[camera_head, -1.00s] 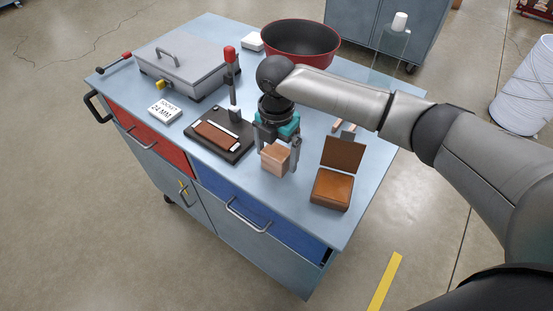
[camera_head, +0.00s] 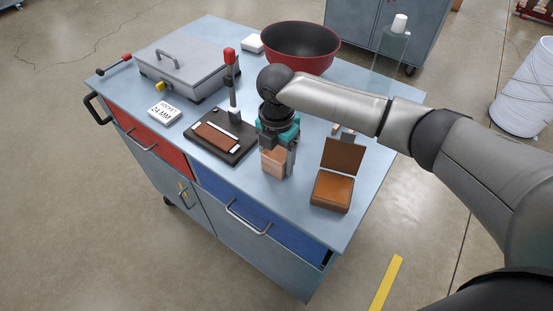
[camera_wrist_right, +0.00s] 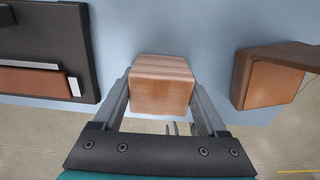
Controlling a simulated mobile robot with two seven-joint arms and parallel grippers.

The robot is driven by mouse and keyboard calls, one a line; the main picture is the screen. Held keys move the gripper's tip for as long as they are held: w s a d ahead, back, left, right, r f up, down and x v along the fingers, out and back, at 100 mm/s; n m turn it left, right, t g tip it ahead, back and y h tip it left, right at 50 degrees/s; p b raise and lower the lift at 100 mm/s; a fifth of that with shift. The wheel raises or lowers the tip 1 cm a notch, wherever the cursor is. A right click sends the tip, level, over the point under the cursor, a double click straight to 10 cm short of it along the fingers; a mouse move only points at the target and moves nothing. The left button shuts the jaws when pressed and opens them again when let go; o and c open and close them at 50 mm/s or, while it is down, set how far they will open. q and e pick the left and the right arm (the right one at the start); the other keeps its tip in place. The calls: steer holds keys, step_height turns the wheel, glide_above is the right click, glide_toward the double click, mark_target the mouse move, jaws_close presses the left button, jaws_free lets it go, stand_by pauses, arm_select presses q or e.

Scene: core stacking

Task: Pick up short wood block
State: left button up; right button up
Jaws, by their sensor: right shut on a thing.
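The short wood block (camera_head: 273,163) is a pale brown, grained cube near the front edge of the blue-grey cart top. My right gripper (camera_head: 278,160) comes down on it from above, with its fingers along two opposite sides. In the right wrist view the block (camera_wrist_right: 163,84) sits between the two fingers (camera_wrist_right: 163,100), and the gripper is shut on it. I cannot tell whether the block is lifted clear of the surface. My left gripper is not in view.
An open brown box (camera_head: 331,190) stands close to the right of the block. A black base with a red-topped lever (camera_head: 232,85) stands to the left. A red bowl (camera_head: 300,45), a grey lidded case (camera_head: 180,65) and a white label block (camera_head: 164,112) are farther back or left.

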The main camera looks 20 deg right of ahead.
steer(key=shift+c, duration=1)
steer(key=shift+r, duration=0.15)
